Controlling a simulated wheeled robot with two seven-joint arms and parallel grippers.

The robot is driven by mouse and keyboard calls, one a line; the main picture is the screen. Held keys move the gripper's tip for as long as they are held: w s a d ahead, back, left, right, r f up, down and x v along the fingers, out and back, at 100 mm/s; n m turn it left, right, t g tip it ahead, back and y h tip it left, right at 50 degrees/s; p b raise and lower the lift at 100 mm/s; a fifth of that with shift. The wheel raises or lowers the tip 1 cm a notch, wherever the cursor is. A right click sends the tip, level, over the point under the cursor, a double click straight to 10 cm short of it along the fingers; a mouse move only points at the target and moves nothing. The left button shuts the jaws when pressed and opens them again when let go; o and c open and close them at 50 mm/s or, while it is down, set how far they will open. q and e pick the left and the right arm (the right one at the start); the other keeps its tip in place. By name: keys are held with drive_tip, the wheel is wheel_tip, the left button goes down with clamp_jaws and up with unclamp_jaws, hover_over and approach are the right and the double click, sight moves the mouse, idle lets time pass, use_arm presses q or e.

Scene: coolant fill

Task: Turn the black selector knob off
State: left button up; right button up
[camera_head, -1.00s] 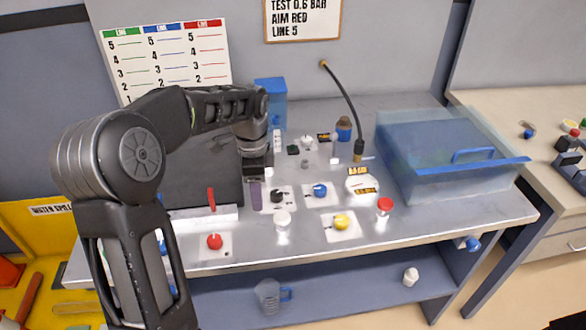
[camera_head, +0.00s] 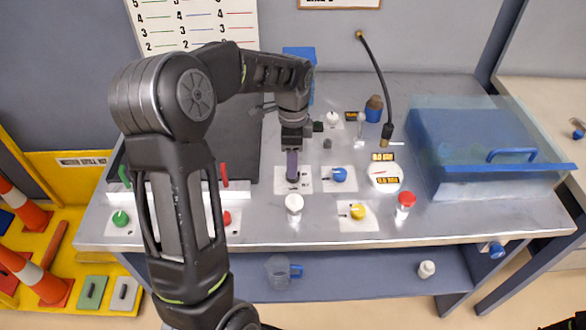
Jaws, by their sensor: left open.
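The black selector knob stands on a white plate (camera_head: 280,181) on the metal bench; my left gripper (camera_head: 292,177) hides most or all of it. The left gripper points down at this plate, its purple-grey finger over the knob's place. It is open; I cannot tell whether its fingers are around the knob or touch it.
Close by are a blue knob (camera_head: 339,174), a yellow knob (camera_head: 357,211), a white-capped bottle (camera_head: 294,204), a red-capped bottle (camera_head: 405,200) and a round gauge (camera_head: 385,178).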

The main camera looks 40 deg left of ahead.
use_arm(q)
drive_tip(key=shift+f+p, duration=0.35)
drive_tip(key=shift+f, duration=2.05)
drive_tip(key=shift+c, duration=0.4)
clamp_jaws()
